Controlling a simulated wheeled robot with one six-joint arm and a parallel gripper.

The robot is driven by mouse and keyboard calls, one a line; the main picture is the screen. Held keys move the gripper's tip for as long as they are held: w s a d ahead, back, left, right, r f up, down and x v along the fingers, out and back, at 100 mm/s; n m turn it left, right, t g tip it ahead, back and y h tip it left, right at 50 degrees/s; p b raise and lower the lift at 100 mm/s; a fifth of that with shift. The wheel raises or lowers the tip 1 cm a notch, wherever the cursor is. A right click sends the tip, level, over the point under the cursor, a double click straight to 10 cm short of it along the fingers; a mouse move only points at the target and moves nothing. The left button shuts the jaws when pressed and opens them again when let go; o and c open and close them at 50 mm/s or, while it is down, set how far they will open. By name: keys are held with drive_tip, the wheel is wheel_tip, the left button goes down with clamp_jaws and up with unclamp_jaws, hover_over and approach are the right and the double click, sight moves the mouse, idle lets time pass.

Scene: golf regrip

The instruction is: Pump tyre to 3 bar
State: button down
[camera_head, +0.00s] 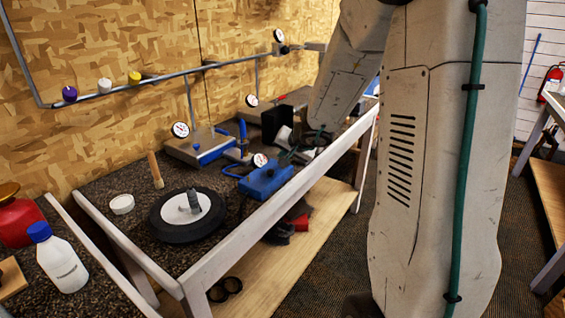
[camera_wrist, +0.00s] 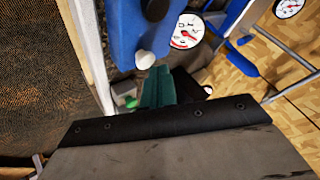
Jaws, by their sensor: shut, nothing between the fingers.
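The tyre (camera_head: 188,216), black with a pale hub and a grey stem standing in it, lies flat on the bench at the front left. A blue unit (camera_head: 266,182), which looks like the pump, sits to its right with a white dial gauge (camera_head: 260,160). In the wrist view the blue unit (camera_wrist: 128,30) fills the top, with a white round knob (camera_wrist: 145,60) at its end and the gauge (camera_wrist: 187,33) beside it. The gauge value is too small to read. My gripper (camera_wrist: 158,85), with teal fingers, is shut and empty, close to the knob; contact cannot be told.
A blue and tan device (camera_head: 200,147) with a gauge stands behind. A black box (camera_head: 277,122) is near my arm. A white ring (camera_head: 121,204), a wooden handle (camera_head: 155,170) and a white bottle (camera_head: 58,258) are left. A pipe (camera_head: 170,76) runs along the wall.

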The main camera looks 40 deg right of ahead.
drive_tip(key=shift+f, duration=0.6)
idle(0.7)
idle(0.6)
drive_tip(key=shift+r, duration=0.95)
drive_tip(key=shift+r, duration=2.5)
